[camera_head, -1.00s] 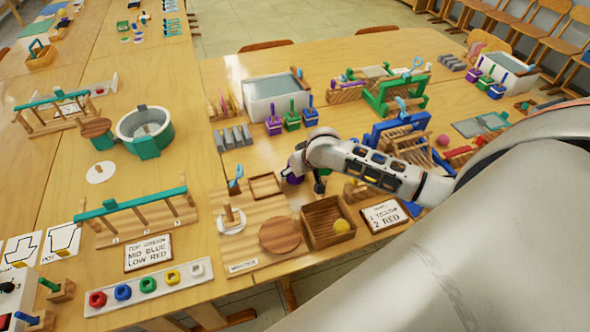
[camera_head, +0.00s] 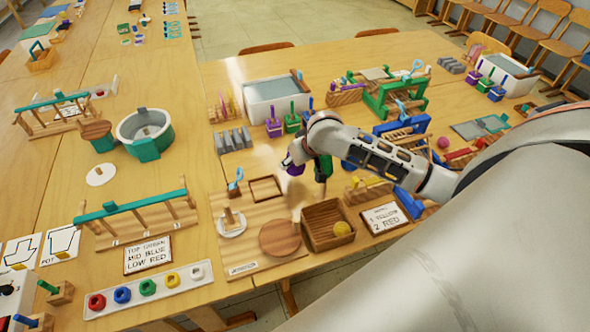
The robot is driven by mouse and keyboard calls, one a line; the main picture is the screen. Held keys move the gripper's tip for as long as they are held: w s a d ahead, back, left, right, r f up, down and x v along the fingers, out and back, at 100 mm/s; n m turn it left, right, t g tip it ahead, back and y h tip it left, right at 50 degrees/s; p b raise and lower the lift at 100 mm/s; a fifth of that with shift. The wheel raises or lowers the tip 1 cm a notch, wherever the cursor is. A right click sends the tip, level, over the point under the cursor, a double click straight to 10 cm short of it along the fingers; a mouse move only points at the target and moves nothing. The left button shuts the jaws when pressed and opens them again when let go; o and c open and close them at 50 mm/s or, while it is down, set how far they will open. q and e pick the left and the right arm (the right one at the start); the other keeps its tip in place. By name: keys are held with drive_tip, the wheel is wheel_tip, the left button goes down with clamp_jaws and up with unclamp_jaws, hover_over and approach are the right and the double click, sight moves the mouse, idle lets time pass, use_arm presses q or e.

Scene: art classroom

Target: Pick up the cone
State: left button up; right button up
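My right gripper (camera_head: 291,163) comes in from the right above the near table, by the wooden board with a square frame. A small purple piece (camera_head: 296,169), which may be the cone, shows at its fingertips. The gripper appears shut on it and holds it above the table. The piece is small and partly hidden by the fingers, so its full shape cannot be told. A green piece with a wooden lower part (camera_head: 323,166) shows just right of the gripper. My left gripper is not in view.
A wooden box (camera_head: 318,240) with a yellow ball stands below the gripper, beside a label card (camera_head: 385,218). Purple and green pots (camera_head: 273,128) and a white bin (camera_head: 270,92) stand behind. A teal-topped rack (camera_head: 130,208) is at the left.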

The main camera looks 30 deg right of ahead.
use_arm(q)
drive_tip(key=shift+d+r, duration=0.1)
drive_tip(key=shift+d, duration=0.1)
use_arm(e)
wheel_tip(320, 180, up, 15)
drive_tip(key=shift+f, duration=0.2)
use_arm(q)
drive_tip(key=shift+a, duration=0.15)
